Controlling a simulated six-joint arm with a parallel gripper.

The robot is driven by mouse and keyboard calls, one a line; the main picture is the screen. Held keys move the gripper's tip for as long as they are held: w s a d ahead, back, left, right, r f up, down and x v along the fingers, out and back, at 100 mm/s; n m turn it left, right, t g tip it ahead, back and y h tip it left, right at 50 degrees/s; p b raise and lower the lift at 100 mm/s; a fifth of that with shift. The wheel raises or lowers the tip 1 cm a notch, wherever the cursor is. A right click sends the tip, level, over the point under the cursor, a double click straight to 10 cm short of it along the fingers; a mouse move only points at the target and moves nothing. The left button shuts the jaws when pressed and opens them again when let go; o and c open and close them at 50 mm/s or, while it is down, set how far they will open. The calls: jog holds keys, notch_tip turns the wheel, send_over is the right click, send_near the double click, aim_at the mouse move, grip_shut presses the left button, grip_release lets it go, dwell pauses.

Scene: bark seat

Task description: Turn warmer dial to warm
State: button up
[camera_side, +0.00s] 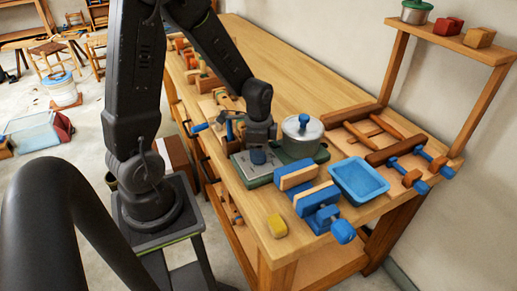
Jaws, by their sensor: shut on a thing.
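The warmer (250,174) is a low green base with a grey top plate on the wooden bench.
A wooden frame with clamps (383,146) lies behind. Tools (214,112) crowd the left. The bench's back middle (290,75) is clear.

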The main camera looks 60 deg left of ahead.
jog(key=shift+m, duration=0.9)
jog(key=o, duration=0.9)
notch_tip(320, 180, up, 14)
jog(key=shift+f, duration=0.1)
